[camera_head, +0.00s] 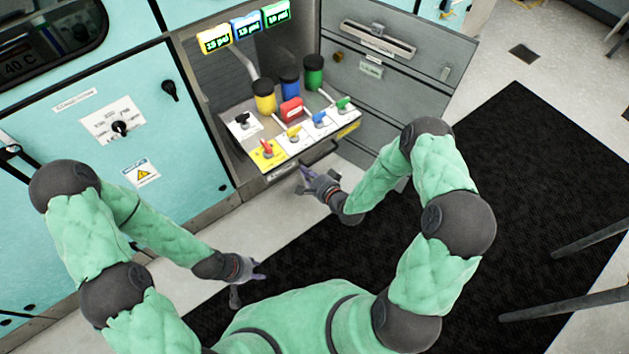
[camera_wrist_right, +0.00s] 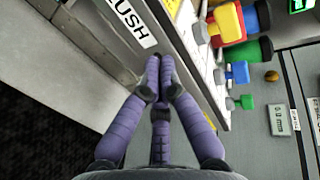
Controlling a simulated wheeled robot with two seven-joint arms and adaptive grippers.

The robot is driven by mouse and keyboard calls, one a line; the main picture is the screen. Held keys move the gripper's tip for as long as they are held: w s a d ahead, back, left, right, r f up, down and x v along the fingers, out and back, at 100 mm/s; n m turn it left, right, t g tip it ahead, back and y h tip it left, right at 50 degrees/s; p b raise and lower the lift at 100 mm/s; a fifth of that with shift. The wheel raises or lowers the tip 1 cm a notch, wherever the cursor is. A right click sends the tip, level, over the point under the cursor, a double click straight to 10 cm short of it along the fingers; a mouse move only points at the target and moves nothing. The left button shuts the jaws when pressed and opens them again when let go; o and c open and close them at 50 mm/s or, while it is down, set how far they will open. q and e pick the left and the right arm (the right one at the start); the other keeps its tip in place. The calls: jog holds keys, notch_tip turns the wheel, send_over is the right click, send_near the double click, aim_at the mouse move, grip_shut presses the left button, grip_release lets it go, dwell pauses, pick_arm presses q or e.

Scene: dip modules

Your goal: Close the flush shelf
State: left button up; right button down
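The flush shelf (camera_head: 310,160) is pulled out of the cabinet, with its valve-covered top and front in view. A dark handle (camera_head: 322,158) sits on its front. In the right wrist view the white label on the shelf front (camera_wrist_right: 133,22) reads "USH" at its end. My left gripper (camera_head: 251,282) hangs low over the floor mat, open and empty.
Yellow (camera_head: 264,100), blue (camera_head: 289,82) and green (camera_head: 314,72) capped parts rise behind the shelf's valves, below lit displays (camera_head: 246,26). A grey drawer panel (camera_head: 390,70) stands right of the shelf. A black mat (camera_head: 530,170) covers the floor at right.

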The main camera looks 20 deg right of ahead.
aim_at(293, 158)
jog(key=x, duration=0.2)
jog(key=r+b+x, duration=0.1)
jog(key=x, duration=0.1)
jog(key=shift+w+f, duration=0.1)
jog(key=shift+w, duration=0.05)
jog(key=shift+w+a, duration=0.15)
jog(key=shift+w, duration=0.1)
